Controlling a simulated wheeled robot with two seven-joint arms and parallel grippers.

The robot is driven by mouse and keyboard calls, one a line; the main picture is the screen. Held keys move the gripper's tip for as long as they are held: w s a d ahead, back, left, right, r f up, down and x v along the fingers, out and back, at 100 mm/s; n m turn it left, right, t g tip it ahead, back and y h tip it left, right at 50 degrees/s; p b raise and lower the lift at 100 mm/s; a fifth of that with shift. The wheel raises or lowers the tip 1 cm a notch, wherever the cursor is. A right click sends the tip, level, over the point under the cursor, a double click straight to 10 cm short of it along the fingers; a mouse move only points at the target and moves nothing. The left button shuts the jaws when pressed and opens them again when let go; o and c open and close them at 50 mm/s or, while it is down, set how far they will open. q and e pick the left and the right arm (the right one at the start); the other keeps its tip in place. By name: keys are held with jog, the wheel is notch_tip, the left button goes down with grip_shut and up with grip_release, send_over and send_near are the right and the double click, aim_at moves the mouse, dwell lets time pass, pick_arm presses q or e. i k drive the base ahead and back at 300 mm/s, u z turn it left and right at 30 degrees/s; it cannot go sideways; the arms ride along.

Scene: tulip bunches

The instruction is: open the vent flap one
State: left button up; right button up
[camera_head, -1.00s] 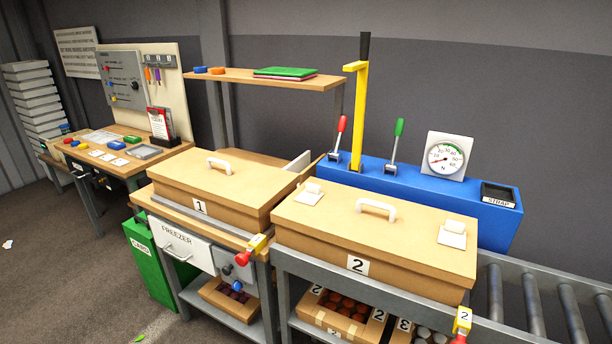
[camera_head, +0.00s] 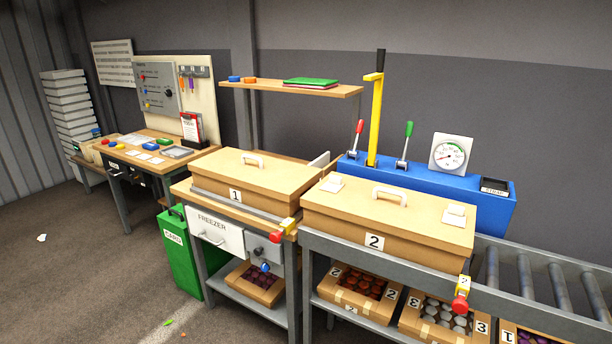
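No part clearly marked as a vent flap can be made out. A tan box with a lid marked 1 (camera_head: 290,181) stands on the bench at centre, with a white handle (camera_head: 252,159) on top. A tan box marked 2 (camera_head: 335,220) stands to its right, with a white handle (camera_head: 390,196) and two small white pieces (camera_head: 332,184) and (camera_head: 455,216) on its lid. Both lids look shut. Neither gripper is in view.
A freezer drawer (camera_head: 212,234) and green card bin (camera_head: 180,250) are under box 1. A blue unit (camera_head: 435,185) with levers and a dial stands behind box 2. A roller conveyor (camera_head: 525,275) runs right. A desk (camera_head: 160,168) stands at left. Floor (camera_head: 80,270) at lower left is mostly clear.

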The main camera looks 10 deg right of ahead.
aim_at(335, 184)
jog(key=u, duration=0.55)
jog(key=i, duration=0.9)
jog(key=u, duration=0.3)
